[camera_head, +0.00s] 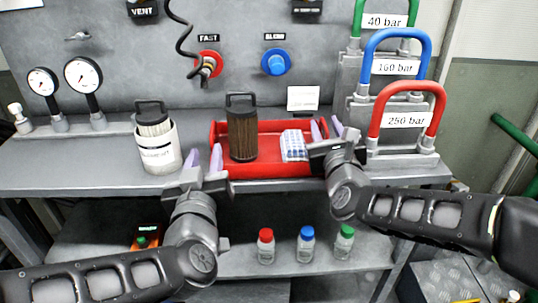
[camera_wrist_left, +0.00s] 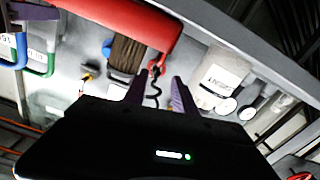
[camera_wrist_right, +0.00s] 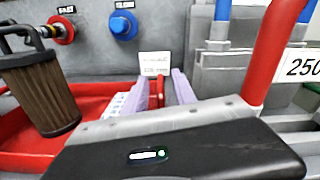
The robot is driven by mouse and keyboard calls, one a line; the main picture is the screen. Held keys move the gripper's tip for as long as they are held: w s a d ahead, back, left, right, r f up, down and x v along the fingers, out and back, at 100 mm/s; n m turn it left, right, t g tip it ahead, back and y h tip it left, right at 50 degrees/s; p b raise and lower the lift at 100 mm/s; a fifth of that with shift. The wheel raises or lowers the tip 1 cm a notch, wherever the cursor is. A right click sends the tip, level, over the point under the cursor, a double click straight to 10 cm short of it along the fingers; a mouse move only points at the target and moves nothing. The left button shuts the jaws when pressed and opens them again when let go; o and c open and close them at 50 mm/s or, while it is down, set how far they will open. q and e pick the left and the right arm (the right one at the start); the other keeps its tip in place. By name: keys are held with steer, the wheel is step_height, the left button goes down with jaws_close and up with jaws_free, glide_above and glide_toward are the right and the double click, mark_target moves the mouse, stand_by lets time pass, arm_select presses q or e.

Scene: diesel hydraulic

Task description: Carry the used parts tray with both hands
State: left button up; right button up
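The red tray (camera_head: 265,171) sits on the grey bench, holding a brown pleated filter (camera_head: 241,132) and a blue-and-white packet (camera_head: 293,146). My left gripper (camera_head: 204,160) is open and empty near the tray's left front corner. The left wrist view shows its spread fingers (camera_wrist_left: 157,90) apart from the tray's red wall (camera_wrist_left: 125,20). My right gripper (camera_head: 327,129) is at the tray's right end. In the right wrist view its fingers (camera_wrist_right: 169,88) stand apart with part of the red tray end between them. Contact with the rim cannot be told.
A white canister (camera_head: 157,148) with a filter stands left of the tray, close to my left gripper. Blue and red hoops (camera_head: 407,92) rise at the right, near my right arm. A coiled black cable (camera_head: 184,45) hangs behind. Several capped bottles (camera_head: 306,246) stand on the lower shelf.

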steer(key=s, duration=1.2)
steer(key=shift+d, duration=0.4)
steer(key=shift+w, duration=0.1)
